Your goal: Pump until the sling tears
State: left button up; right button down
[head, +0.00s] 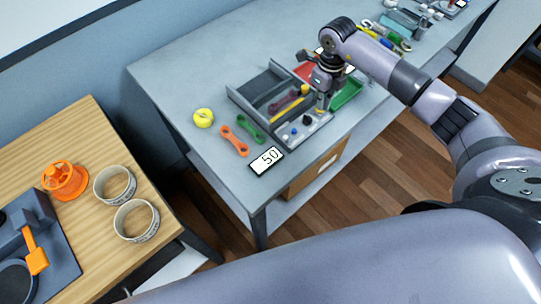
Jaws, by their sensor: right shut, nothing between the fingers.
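A grey tester-like frame (240,97) stands on the grey workbench. A dark purple link-shaped piece (283,103), possibly the sling, lies in it; I see no clear tear at this size. A yellow bar (291,97) runs beside it, perhaps the pump lever. My right gripper (323,103) is shut and empty above the right end of the frame, close to the yellow bar; I cannot tell whether they touch. A display (267,161) at the bench's front corner reads 50. My left gripper is not in view.
A green link (250,128), an orange link (235,141) and a yellow roll (204,118) lie left of the frame. Red (305,70) and green (347,92) trays flank my gripper.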

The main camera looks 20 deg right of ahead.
jog(key=shift+r, duration=0.1)
jog(key=shift+r+p, duration=0.75)
jog(key=shift+r, duration=0.3)
jog(key=shift+f, duration=0.15)
dwell(0.5)
jog(key=shift+f+b, duration=1)
jog(key=shift+f, duration=0.05)
jog(key=shift+r, duration=0.1)
jog(key=shift+r+p, duration=0.75)
jog(key=shift+r, duration=0.45)
